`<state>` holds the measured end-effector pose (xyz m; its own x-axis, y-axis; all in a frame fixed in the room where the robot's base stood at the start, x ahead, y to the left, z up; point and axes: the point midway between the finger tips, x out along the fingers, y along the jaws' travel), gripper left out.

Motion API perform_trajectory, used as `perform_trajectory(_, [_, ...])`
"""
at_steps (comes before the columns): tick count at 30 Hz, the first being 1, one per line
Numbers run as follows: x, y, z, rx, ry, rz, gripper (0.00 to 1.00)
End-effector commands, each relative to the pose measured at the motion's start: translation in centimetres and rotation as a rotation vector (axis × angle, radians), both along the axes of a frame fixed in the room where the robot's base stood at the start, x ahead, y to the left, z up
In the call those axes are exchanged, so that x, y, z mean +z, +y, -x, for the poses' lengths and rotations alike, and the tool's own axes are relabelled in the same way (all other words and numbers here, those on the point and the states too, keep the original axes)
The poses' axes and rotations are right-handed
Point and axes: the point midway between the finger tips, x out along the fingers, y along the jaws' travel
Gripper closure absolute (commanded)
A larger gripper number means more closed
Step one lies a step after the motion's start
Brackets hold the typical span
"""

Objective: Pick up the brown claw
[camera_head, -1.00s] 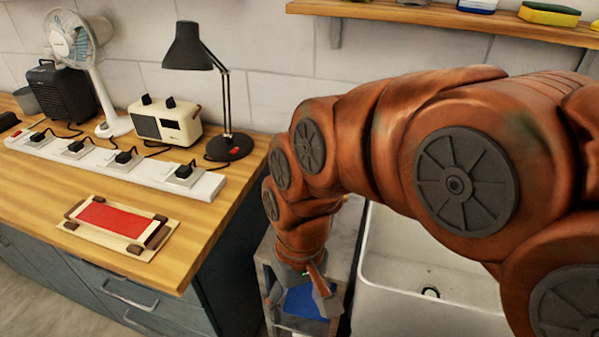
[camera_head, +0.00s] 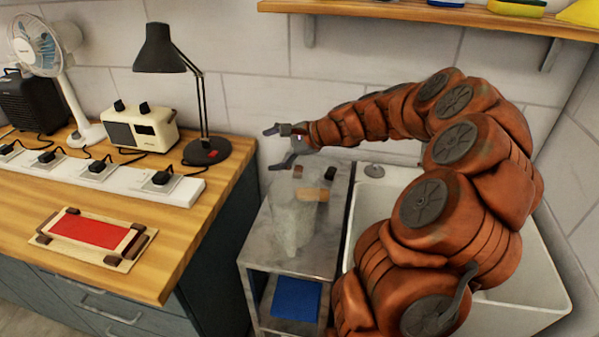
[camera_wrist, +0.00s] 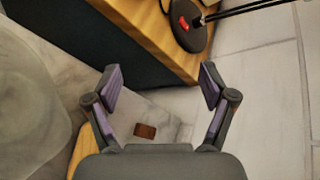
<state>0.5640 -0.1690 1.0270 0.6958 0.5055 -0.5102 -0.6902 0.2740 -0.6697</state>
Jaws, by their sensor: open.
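My gripper (camera_head: 276,148) is open and empty above the back of the marble-topped cart (camera_head: 258,248), fingers pointing left. In the wrist view its two fingers (camera_wrist: 160,80) are spread, with nothing between them. A small brown piece (camera_head: 329,173), which looks like the brown claw, lies on the cart top, below and right of the fingertips. A brown piece also shows in the wrist view (camera_wrist: 145,131), low between the finger bases. A second small dark piece (camera_head: 298,171) sits to its left; I cannot tell what it is.
A translucent vessel (camera_head: 292,225) and a wooden piece (camera_head: 310,194) stand close by on the cart. Left is the wooden bench with a lamp (camera_head: 207,150), power strip (camera_head: 130,180) and a red-topped board (camera_head: 88,230) with brown corner pieces. A white sink (camera_head: 540,300) lies right.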

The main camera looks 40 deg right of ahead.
Motion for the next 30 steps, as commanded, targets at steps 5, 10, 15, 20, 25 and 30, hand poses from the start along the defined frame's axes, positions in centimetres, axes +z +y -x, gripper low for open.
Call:
perform_trajectory(5, [-3.0, -9.0, -0.5, -0.272, 0.050, -0.210, 0.17])
perform_trajectory(10, [-6.8, -17.3, 1.0, -0.529, 0.096, -0.418, 0.17])
perform_trajectory(15, [-9.1, -16.8, 2.0, -0.597, 0.205, -0.630, 0.17])
perform_trajectory(20, [-10.1, -14.9, 2.3, -0.598, 0.276, -0.746, 0.17])
perform_trajectory(25, [-10.6, -14.2, 1.6, -0.595, 0.290, -0.769, 0.17])
perform_trajectory(30, [-11.3, -13.6, 0.4, -0.594, 0.290, -0.765, 0.17])
